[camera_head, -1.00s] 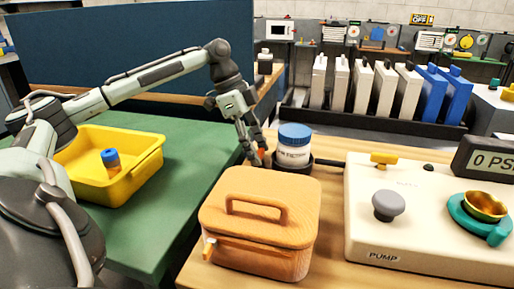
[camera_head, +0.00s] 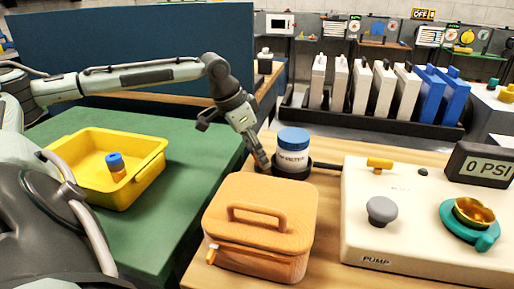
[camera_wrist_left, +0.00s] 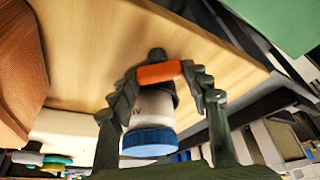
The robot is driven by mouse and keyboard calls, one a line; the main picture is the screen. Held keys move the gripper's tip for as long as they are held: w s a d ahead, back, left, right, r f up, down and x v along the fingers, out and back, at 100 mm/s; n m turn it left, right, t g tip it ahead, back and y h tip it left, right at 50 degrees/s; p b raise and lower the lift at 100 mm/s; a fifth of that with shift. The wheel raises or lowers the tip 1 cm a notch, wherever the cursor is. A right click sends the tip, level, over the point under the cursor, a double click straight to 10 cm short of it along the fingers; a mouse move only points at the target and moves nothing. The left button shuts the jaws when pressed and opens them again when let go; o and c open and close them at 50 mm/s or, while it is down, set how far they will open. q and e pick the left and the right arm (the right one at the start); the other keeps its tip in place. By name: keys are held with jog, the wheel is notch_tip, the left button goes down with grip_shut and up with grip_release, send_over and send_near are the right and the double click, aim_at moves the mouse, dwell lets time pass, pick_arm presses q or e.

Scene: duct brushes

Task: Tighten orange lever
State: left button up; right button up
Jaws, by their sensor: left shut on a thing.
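The orange lever (camera_wrist_left: 159,73) is a short bar on the dark clamp holder that surrounds the white jar (camera_head: 292,158) with a blue lid. In the left wrist view, the jar (camera_wrist_left: 152,108) appears upside down just below the lever. My left gripper (camera_head: 262,164) is at the left side of the jar. In the wrist view its fingertips (camera_wrist_left: 160,76) are closed on the two ends of the lever. The lever is hidden in the head view. My right gripper is not in view.
An orange-brown lidded box (camera_head: 260,235) stands in front of the jar. A yellow tray (camera_head: 140,180) holds a small blue-capped container (camera_head: 116,165) on the green table.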

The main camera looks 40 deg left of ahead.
pick_arm(q)
jog(key=n, duration=0.2)
jog(key=n+y, duration=0.1)
jog(key=n, duration=0.1)
jog(key=shift+d+n+t+y, duration=0.2)
jog(key=shift+n+t+y, duration=0.1)
jog(key=n+y, duration=0.1)
jog(key=n, duration=0.3)
jog(key=shift+r+n+y, duration=0.1)
jog(key=shift+n+y, duration=0.2)
jog(key=shift+y, duration=0.1)
jog(key=o, duration=1.2)
jog(key=shift+w, duration=0.15)
jog(key=shift+c, duration=0.2)
jog(key=v, duration=0.8)
